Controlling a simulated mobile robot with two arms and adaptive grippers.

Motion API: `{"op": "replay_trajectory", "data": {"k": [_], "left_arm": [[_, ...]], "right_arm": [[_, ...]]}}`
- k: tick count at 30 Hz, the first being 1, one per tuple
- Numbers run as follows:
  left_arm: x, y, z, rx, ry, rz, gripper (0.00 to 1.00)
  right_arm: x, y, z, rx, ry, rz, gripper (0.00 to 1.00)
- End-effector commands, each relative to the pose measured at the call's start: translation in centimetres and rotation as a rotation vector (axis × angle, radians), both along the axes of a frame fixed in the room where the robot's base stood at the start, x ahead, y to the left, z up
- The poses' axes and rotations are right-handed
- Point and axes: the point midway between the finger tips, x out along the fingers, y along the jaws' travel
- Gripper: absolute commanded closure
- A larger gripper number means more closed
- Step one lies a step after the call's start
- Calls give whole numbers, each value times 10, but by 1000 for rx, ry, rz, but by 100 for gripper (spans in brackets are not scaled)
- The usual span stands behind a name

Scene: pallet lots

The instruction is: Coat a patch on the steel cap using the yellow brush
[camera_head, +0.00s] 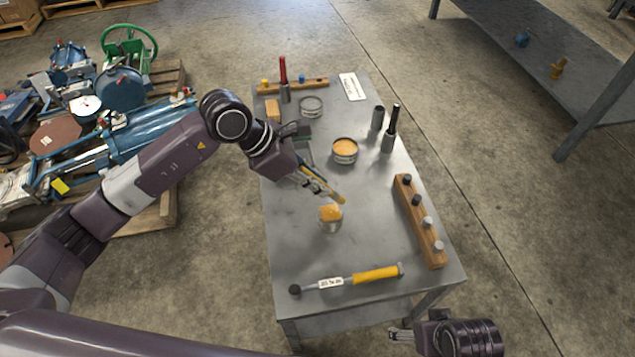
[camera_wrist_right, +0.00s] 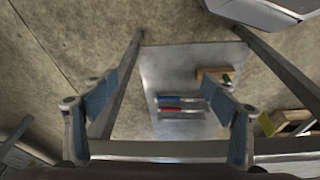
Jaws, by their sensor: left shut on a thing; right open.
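My left gripper (camera_head: 312,183) is shut on the yellow brush (camera_head: 334,194), which slants down to the right over the table. A small steel cap (camera_head: 330,226) stands just below the brush tip in the picture. Orange coating covers much of its top. The brush tip appears close above the cap's far side; I cannot tell if they touch. A round tin (camera_head: 345,158) with orange contents stands behind. My right gripper (camera_head: 402,335) is low beyond the table's near right corner. It is open and empty in the right wrist view (camera_wrist_right: 163,95).
The steel table (camera_head: 300,250) also holds a yellow-handled tool (camera_head: 375,274) at the near edge, a wooden block with pegs (camera_head: 420,222) at right, dark upright tools (camera_head: 389,138), a grey round tin (camera_head: 311,106) and a wooden rack (camera_head: 310,85). A loaded pallet (camera_head: 160,210) stands left.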

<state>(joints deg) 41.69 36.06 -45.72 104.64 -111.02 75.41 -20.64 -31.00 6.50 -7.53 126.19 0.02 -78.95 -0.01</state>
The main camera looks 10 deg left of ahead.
Motion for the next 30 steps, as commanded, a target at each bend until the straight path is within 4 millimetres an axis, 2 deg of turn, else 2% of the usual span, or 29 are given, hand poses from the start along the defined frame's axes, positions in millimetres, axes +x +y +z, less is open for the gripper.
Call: {"op": "replay_trajectory", "data": {"k": [16, 30], "left_arm": [[0, 0, 26, 0, 0, 0, 100], [0, 0, 45, 0, -1, -1, 100]], "right_arm": [[0, 1, -53, -2, 26, 5, 22], [-11, 0, -95, -4, 48, 9, 22]]}}
